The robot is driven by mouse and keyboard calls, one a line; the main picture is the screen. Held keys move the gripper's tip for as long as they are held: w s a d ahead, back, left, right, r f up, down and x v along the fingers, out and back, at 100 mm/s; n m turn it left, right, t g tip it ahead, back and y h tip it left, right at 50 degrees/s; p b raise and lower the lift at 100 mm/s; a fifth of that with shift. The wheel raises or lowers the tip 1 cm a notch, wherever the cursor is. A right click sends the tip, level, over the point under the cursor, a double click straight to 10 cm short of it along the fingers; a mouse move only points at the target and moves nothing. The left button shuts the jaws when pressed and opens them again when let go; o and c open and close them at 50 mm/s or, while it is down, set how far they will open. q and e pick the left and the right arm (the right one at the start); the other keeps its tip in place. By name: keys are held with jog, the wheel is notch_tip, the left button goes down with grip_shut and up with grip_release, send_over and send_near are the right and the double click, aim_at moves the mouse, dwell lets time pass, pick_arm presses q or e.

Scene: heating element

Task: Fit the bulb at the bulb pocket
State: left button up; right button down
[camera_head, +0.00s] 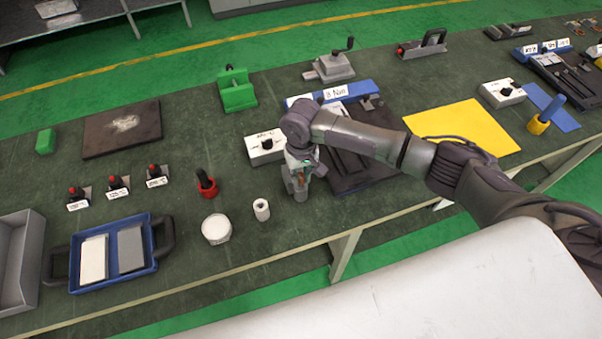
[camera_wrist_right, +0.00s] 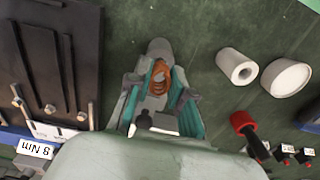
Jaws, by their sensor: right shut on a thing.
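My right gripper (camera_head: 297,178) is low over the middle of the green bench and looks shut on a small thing. In the right wrist view, an orange-copper coil (camera_wrist_right: 158,77) sits between the teal-lined fingers of the gripper (camera_wrist_right: 160,88). A grey rounded part (camera_wrist_right: 160,48) shows just beyond the coil; whether they touch is unclear. I cannot clearly make out the bulb or the bulb pocket. A white box with a black knob (camera_head: 263,147) stands behind and left of the gripper. My left gripper is not in view.
A white hollow cylinder (camera_head: 261,210) and a round white disc-like piece (camera_head: 216,229) stand left of the gripper. A red-and-black tool (camera_head: 206,182) is farther left. A dark board with rails (camera_head: 350,180) lies close on the right. A yellow sheet (camera_head: 460,130) lies farther right.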

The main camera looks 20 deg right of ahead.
jog(key=shift+f, duration=0.7)
jog(key=c, duration=1)
grip_release()
jog(key=shift+o, duration=0.2)
notch_tip(320, 180, up, 12)
